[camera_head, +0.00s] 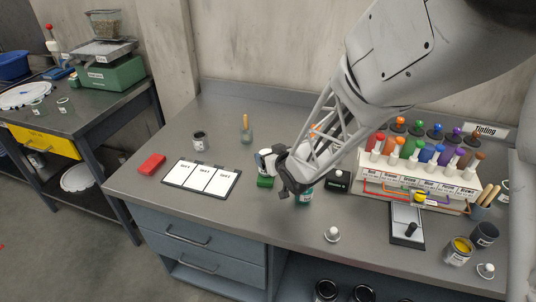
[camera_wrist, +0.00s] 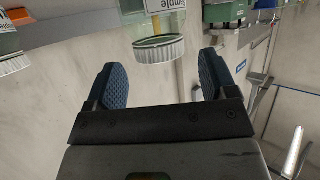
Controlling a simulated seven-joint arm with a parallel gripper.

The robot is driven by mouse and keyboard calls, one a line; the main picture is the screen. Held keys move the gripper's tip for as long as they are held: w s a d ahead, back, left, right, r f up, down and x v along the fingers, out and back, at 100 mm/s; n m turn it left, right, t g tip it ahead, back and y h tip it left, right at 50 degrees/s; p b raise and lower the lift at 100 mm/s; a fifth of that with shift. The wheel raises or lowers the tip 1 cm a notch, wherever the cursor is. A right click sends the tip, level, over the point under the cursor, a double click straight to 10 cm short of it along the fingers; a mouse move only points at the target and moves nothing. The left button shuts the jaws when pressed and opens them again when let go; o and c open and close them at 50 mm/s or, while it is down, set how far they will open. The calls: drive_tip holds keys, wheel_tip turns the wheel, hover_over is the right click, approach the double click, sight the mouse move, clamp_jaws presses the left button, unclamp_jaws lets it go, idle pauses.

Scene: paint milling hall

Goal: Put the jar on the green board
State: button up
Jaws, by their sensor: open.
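A jar with a white ribbed lid and a label reading "Sample" (camera_wrist: 160,47) shows in the wrist view, just beyond the gap between my fingertips. My gripper (camera_wrist: 165,80) is open, with blue textured pads on both sides and nothing held. In the head view my gripper (camera_head: 285,170) is low over the middle of the table and hides part of what is there. A small green item (camera_head: 265,182) and a teal-green item (camera_head: 305,197) show below and beside it. I cannot tell which green item is the green board.
A dark jar (camera_head: 199,140) and a bottle with a brush (camera_head: 246,128) stand behind. A bottle rack (camera_head: 415,178) fills the right. The front left is clear.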

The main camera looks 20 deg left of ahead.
drive_tip(key=v, duration=0.8)
drive_tip(key=shift+s+d+r, duration=0.15)
drive_tip(key=shift+s+d, duration=0.05)
idle(0.8)
drive_tip(key=s+d+r+m+h, duration=0.1)
drive_tip(key=d+r+m+h, duration=0.15)
drive_tip(key=d, duration=0.45)
drive_tip(key=s+d+r+m+g+h, duration=0.1)
drive_tip(key=s+d+r+h, duration=0.15)
drive_tip(key=d, duration=0.45)
drive_tip(key=s+d+r+m+h, duration=0.1)
drive_tip(key=d+r+m+h, duration=0.15)
drive_tip(key=d, duration=0.45)
drive_tip(key=s+d+r+m+g+h, duration=0.1)
drive_tip(key=s+d+r+g, duration=0.2)
drive_tip(key=s+d, duration=0.3)
drive_tip(key=s+d+r+m+g+h, duration=0.1)
drive_tip(key=s+d, duration=0.5)
drive_tip(key=s, duration=0.9)
wheel_tip(320, 180, up, 2)
drive_tip(key=shift+d+r+m+g, duration=0.25)
drive_tip(key=shift+m+g, duration=0.35)
drive_tip(key=shift+g, duration=0.4)
